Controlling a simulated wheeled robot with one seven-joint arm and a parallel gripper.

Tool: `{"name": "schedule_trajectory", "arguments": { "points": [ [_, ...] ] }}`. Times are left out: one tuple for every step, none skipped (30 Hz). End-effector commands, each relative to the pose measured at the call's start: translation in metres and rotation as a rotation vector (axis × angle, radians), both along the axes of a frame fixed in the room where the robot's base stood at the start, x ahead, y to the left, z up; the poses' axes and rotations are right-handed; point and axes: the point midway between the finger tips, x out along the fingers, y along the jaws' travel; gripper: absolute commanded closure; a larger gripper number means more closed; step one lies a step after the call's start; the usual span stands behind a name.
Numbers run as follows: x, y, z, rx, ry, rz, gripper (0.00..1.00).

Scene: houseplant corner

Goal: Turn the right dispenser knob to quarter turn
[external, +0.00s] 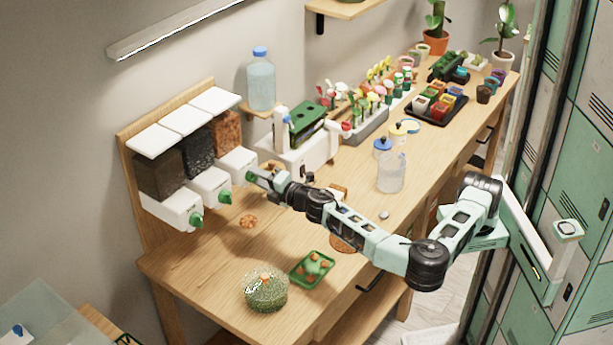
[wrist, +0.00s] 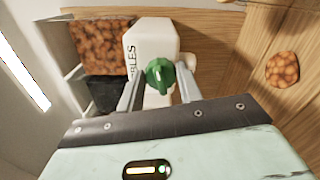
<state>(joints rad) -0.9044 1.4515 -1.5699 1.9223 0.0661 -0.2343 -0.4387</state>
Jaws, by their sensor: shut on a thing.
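The right dispenser (external: 237,164) is a white-fronted unit below a clear bin of brown pebbles (external: 227,131). In the wrist view its white front (wrist: 152,38) carries lettering that ends in "BLES". Its green knob (wrist: 159,74) sits between the two fingers of my gripper (wrist: 159,88), which is shut on it. In the external view my gripper (external: 257,178) reaches the right dispenser's front from the right and mostly hides this knob. The knob's exact angle is hard to tell.
The middle knob (external: 225,197) and left knob (external: 196,221) are close by on the left. A white machine with a green top (external: 303,127) stands just right of my gripper. A pebble patch (external: 248,221), green tray (external: 312,267) and mossy ball (external: 265,288) lie on the table.

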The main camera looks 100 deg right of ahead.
Motion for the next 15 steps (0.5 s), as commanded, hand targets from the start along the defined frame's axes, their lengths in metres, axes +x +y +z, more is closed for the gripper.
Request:
{"name": "schedule_trajectory", "arguments": {
  "points": [
    [-0.0003,-0.0001,-0.0047,0.028,-0.025,0.000,0.87],
    [-0.0003,-0.0001,-0.0046,0.042,-0.040,0.000,0.87],
    [-0.0004,-0.0001,-0.0044,0.061,-0.058,0.000,0.87],
    [-0.0004,-0.0001,-0.0044,0.074,-0.071,0.000,0.87],
    [-0.0004,-0.0001,-0.0044,0.086,-0.083,0.000,0.87],
    [-0.0004,-0.0001,-0.0041,0.100,-0.098,-0.001,0.87],
    [-0.0004,-0.0001,-0.0040,0.112,-0.109,-0.001,0.87],
    [-0.0004,-0.0001,-0.0038,0.121,-0.119,-0.001,0.87],
    [-0.0004,-0.0001,-0.0037,0.133,-0.130,-0.001,0.87],
    [-0.0004,-0.0002,-0.0036,0.140,-0.137,-0.001,0.87],
    [-0.0004,-0.0002,-0.0036,0.146,-0.144,-0.001,0.87],
    [-0.0004,-0.0001,-0.0035,0.155,-0.152,-0.001,0.87],
    [-0.0004,-0.0001,-0.0034,0.160,-0.158,-0.001,0.87],
    [-0.0005,0.0000,-0.0033,0.165,-0.163,-0.001,0.87],
    [-0.0004,-0.0002,-0.0032,0.171,-0.168,-0.001,0.87]
  ]
}}
